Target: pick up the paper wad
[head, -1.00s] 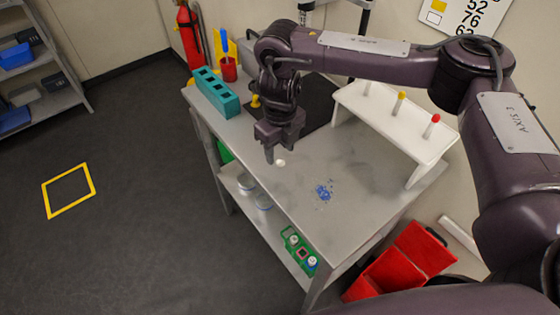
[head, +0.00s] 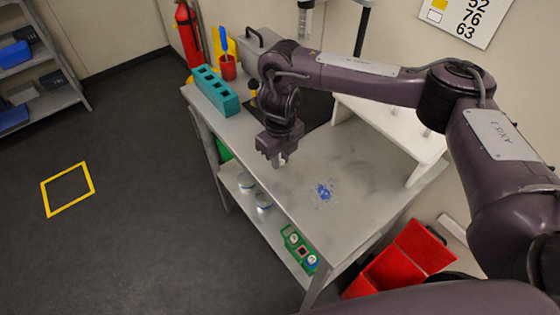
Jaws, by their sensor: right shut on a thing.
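The paper wad (head: 282,160) is a small whitish lump, mostly hidden between the fingers of my right gripper (head: 280,161). The right gripper points down at the grey table (head: 305,225) and is shut on the wad. I cannot tell whether the wad still touches the tabletop. My left gripper is not in view.
A teal block rack (head: 215,92) and a red cup (head: 228,68) stand at the table's far left. A white raised shelf (head: 385,120) stands at the right. A blue spill (head: 323,192) marks the tabletop. A red bin (head: 410,258) is on the floor.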

